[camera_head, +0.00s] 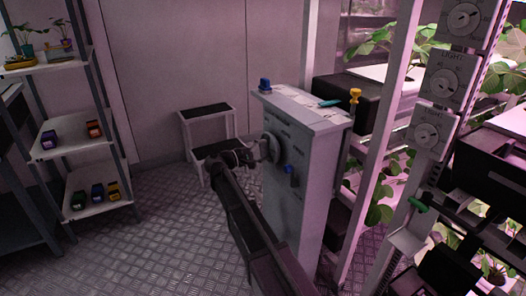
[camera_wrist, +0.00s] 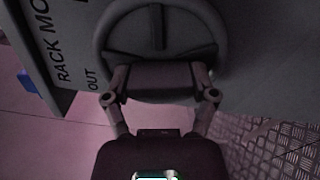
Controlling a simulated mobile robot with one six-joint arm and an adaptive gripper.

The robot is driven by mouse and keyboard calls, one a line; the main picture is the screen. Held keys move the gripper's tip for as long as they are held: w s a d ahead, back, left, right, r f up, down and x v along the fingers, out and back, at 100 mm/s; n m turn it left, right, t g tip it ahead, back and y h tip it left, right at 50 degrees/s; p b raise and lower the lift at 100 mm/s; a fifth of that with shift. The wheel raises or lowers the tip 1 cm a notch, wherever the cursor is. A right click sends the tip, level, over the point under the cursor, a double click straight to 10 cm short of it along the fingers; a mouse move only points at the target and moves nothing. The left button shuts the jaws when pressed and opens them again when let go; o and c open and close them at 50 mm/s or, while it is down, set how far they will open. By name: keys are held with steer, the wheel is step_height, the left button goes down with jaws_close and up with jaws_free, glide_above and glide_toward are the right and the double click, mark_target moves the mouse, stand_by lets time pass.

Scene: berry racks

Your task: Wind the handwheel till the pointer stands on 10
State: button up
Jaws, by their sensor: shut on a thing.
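The grey handwheel (camera_head: 274,148) is on the side of the grey cabinet (camera_head: 287,190), partly hidden by my gripper (camera_head: 256,151) in the head view. In the wrist view the handwheel (camera_wrist: 157,28) shows its round rim and a spoke. There my gripper (camera_wrist: 160,80) has a finger on each side of a thick grey part at the wheel's near edge and is shut on it. Printed words, "RACK MO..." and "OUT", stand left of the wheel. I cannot make out the pointer or a 10 in either view.
A step stool (camera_head: 207,127) stands behind. A shelf (camera_head: 79,135) with small coloured objects is at left. Plant racks and LIGHT dials (camera_head: 427,136) are at right. The metal floor (camera_head: 150,235) at left is clear.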

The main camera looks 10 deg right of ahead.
steer(key=n, duration=0.5)
steer(key=shift+n, duration=0.3)
steer(key=n, duration=0.4)
steer(key=shift+n, duration=0.4)
steer(key=o, duration=1)
steer(key=shift+d, duration=0.1)
steer(key=shift+v, duration=6.1)
